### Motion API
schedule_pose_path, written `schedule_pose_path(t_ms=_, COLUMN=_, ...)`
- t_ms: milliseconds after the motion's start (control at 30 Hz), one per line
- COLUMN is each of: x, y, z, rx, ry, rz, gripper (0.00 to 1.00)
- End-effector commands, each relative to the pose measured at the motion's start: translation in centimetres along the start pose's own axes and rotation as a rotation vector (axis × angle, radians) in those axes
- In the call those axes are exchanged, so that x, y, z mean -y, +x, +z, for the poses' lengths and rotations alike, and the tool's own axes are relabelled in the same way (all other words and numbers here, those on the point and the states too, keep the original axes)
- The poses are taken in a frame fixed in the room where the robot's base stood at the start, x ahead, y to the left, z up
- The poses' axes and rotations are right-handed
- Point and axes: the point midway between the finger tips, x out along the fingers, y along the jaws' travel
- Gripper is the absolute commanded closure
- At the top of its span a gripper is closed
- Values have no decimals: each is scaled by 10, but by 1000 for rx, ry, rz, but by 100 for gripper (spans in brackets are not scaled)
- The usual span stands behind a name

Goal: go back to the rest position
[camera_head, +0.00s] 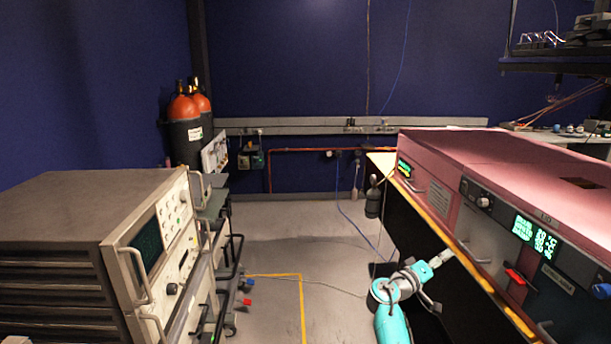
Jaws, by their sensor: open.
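My teal arm rises from the bottom edge, right of centre. My gripper (442,258) is small, at the arm's upper right end, close to the front edge of the bench with the pink instrument. It is open and I see nothing held in it. Its fingers are too small to make out clearly, and I cannot tell whether it touches the bench edge.
The pink instrument (465,205) with green displays and a red switch fills the right. A grey instrument rack (75,215) stands at left. Red-topped gas cylinders (188,108) stand at the back left. Grey floor (290,225) with a yellow line is open between them.

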Motion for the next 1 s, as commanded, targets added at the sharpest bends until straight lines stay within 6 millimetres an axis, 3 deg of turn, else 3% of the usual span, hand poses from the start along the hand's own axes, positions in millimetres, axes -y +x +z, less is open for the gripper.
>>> schedule_pose_path(t_ms=33, x=21, y=-11, z=20, rx=-11, ry=-6, rz=-42, gripper=46)
schedule_pose_path(t_ms=200, x=78, y=-49, z=77, rx=-56, ry=-1, rz=-181, gripper=46)
schedule_pose_path(t_ms=500, x=146, y=-129, z=178, rx=-128, ry=32, rz=-413, gripper=46)
schedule_pose_path(t_ms=733, x=170, y=-198, z=252, rx=-177, ry=80, rz=-576, gripper=46)
schedule_pose_path(t_ms=1000, x=166, y=-282, z=328, rx=-226, ry=161, rz=-746, gripper=46)
